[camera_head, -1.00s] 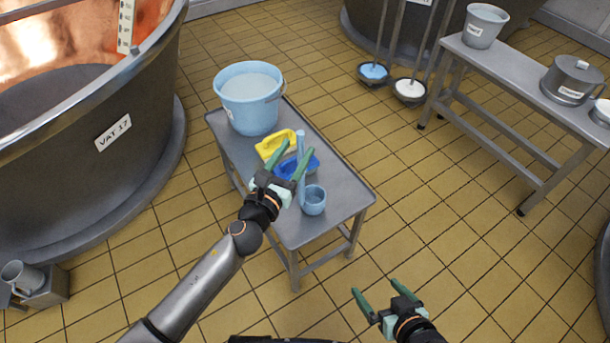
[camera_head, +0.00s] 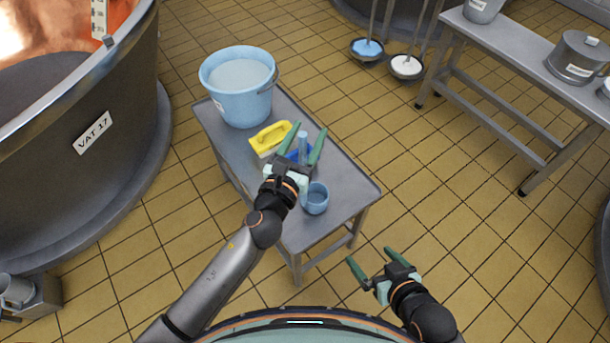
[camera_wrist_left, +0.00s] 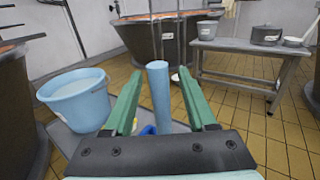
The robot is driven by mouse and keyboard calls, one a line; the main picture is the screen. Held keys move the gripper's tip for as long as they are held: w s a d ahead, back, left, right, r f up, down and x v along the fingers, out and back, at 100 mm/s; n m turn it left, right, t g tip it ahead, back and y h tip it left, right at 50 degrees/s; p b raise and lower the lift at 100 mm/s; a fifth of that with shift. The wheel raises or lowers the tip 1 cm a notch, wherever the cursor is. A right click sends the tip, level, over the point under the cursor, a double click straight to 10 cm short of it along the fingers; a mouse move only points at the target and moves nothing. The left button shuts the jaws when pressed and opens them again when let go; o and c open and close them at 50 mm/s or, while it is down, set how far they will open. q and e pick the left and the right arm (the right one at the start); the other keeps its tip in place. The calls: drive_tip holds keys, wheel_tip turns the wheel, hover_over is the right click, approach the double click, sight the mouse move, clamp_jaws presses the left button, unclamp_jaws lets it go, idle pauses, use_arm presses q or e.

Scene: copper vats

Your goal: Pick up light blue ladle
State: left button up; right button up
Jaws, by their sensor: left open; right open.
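The light blue ladle (camera_head: 316,199) stands on the small grey table, its round cup at the near side and its handle rising upright. In the left wrist view the handle (camera_wrist_left: 159,95) shows between the two green fingers, and no contact is visible. My left gripper (camera_head: 306,143) is open around the upper handle. Its wrist hides part of the ladle. My right gripper (camera_head: 369,258) is open and empty, over the floor to the right of the table's near end.
The grey table (camera_head: 346,182) also bears a light blue bucket (camera_head: 240,102), a yellow brush (camera_head: 270,137) and a blue brush (camera_head: 297,154), partly hidden. A large vat (camera_head: 90,170) stands left. A metal bench (camera_head: 530,62) is at right. Tiled floor between is clear.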

use_arm(q)
drive_tip(key=shift+w+d, duration=0.15)
drive_tip(key=shift+w, duration=0.15)
clamp_jaws()
idle(0.4)
idle(0.3)
